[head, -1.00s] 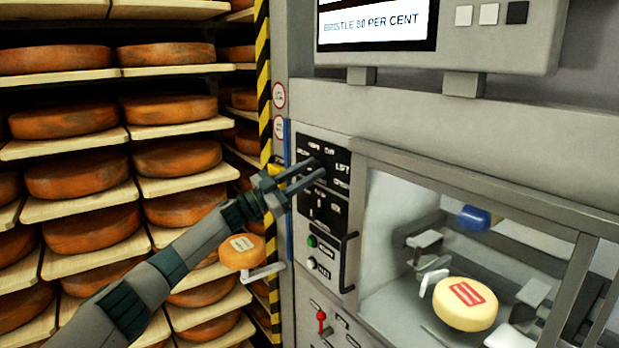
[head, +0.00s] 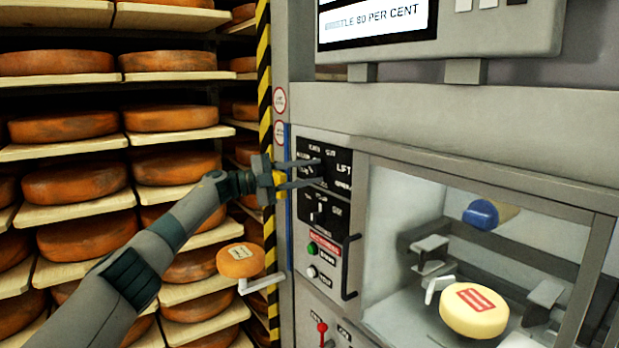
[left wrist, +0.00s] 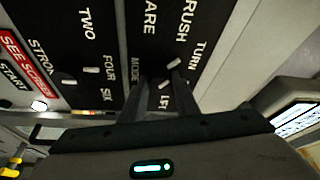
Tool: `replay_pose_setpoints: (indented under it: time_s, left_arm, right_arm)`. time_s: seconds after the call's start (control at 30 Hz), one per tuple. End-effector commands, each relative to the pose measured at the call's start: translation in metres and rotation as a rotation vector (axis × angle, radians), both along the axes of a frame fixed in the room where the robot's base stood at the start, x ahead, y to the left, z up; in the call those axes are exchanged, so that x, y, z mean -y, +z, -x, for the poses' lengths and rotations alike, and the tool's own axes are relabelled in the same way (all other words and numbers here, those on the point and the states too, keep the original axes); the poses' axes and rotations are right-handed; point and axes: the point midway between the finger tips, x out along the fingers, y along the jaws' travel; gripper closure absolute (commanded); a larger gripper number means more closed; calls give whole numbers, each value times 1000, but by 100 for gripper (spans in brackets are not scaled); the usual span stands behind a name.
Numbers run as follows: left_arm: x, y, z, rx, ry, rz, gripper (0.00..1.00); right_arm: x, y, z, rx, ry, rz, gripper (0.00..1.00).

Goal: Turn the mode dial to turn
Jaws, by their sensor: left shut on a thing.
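The mode dial (head: 313,171) sits on the upper black panel of the machine, with words around it, LIFT at its right. My left gripper (head: 319,172) reaches it from the left, one finger above and one below, shut on the dial. In the left wrist view my left gripper (left wrist: 166,84) has its fingertips at the dial, beside the words MODE, BRUSH, TURN and LIFT. The fingers hide much of the dial (left wrist: 168,75), and I cannot tell which word it points at. My right gripper is out of view.
A second dial (head: 318,209) and green and white buttons (head: 312,248) lie below, beside a black handle (head: 349,266). A windowed chamber at right holds a pale cheese wheel (head: 473,310). Shelves of orange wheels (head: 170,117) fill the left. An orange wheel (head: 240,261) sits beside the machine.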

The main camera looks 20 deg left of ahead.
Motion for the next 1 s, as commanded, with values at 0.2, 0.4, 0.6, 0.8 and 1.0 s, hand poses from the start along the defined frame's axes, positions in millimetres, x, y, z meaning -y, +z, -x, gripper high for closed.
replay_pose_setpoints:
  time_s: [0.2,0.4,0.6,0.8,1.0]
  left_arm:
    - [0,1,0,121,0,-157,94]
    - [0,1,0,210,-2,-273,94]
    - [0,1,0,265,-1,-343,94]
    - [0,0,0,286,-2,-371,94]
    - [0,0,0,288,-2,-373,94]
  right_arm:
    - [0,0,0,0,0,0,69]
    - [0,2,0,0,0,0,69]
    - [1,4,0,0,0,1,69]
    - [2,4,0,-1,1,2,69]
    - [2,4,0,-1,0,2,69]
